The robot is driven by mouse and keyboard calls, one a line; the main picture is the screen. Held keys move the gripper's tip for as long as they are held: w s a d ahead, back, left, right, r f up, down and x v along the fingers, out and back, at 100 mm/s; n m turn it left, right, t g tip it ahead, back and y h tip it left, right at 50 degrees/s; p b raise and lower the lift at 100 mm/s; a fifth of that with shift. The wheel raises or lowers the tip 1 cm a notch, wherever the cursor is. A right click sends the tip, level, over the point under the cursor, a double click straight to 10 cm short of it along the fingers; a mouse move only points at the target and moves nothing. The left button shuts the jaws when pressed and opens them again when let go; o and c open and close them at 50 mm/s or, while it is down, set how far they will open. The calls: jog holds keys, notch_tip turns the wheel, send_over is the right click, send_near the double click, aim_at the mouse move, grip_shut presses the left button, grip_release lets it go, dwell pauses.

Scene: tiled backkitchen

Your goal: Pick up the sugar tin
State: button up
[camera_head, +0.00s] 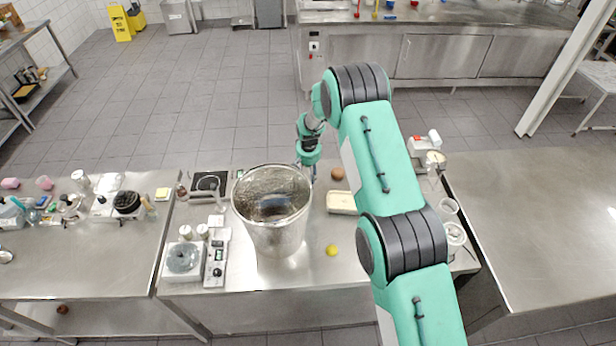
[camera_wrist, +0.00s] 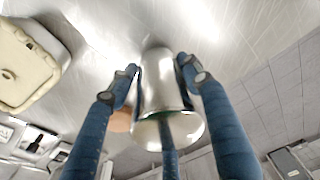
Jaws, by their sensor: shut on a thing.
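My gripper (camera_wrist: 160,84) has its blue fingers closed around a shiny silver metal tin (camera_wrist: 165,105), which I take to be the sugar tin. The tin is narrower at its far end and flares to a wide rim towards the wrist camera. The steel table lies beyond it; I cannot tell whether the tin touches it. In the head view my gripper (camera_head: 309,168) is low over the table, just right of the large steel pot. The tin cannot be made out there.
The large steel pot (camera_head: 289,236) stands close on the left. A cream-coloured dish (camera_head: 341,202) and a brown round thing (camera_head: 338,174) are near on the right. A lemon (camera_head: 332,250) lies in front. Scales (camera_head: 184,262) stand at the left. The table at right (camera_head: 530,220) is clear.

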jog(key=shift+r+b, duration=0.6)
jog(key=shift+r, duration=3.65)
